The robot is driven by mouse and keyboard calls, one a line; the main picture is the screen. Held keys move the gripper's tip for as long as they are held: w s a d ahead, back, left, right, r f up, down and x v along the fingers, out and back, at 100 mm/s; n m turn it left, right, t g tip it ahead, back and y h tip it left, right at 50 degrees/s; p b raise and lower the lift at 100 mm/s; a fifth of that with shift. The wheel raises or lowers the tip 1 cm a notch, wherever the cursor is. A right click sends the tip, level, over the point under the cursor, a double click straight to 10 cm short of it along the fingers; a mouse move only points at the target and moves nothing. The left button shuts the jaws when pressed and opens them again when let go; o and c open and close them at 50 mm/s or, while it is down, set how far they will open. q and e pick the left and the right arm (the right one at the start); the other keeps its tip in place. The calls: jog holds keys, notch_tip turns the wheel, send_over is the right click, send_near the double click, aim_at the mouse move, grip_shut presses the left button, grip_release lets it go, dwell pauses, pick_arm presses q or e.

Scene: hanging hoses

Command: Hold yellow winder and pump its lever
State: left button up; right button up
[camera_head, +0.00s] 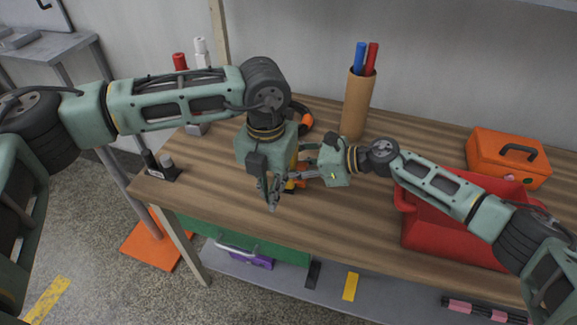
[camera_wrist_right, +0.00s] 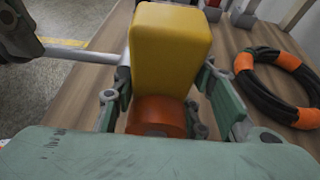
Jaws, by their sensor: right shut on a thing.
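The yellow winder shows best in the right wrist view as an upright yellow block (camera_wrist_right: 171,48) above an orange round part (camera_wrist_right: 158,116). My right gripper (camera_wrist_right: 165,98) is shut on the winder, with one finger on each side of it. A silver lever rod (camera_wrist_right: 85,55) runs left from the winder. Its far end meets a dark grey-green part of my left gripper (camera_wrist_right: 18,32). In the head view my left gripper (camera_head: 272,190) points down beside my right gripper (camera_head: 300,178). The winder is mostly hidden there, and the left fingers' grip is unclear.
A black hose coil with orange bands (camera_wrist_right: 275,85) lies close behind the winder. A brown tube (camera_head: 356,105) with blue and red rolls stands behind. A red bin (camera_head: 420,235) and an orange toolbox (camera_head: 510,158) are at right. The front middle of the wooden table (camera_head: 335,225) is clear.

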pick_arm(q)
jog(key=shift+f, duration=0.8)
jog(key=shift+r, duration=2.45)
jog(key=r, duration=0.1)
jog(key=w+r, duration=0.1)
jog(key=r, duration=0.1)
jog(key=shift+w+d+r, duration=0.15)
jog(key=shift+w+r, duration=0.05)
jog(key=shift+r, duration=0.1)
jog(key=shift+f, duration=0.1)
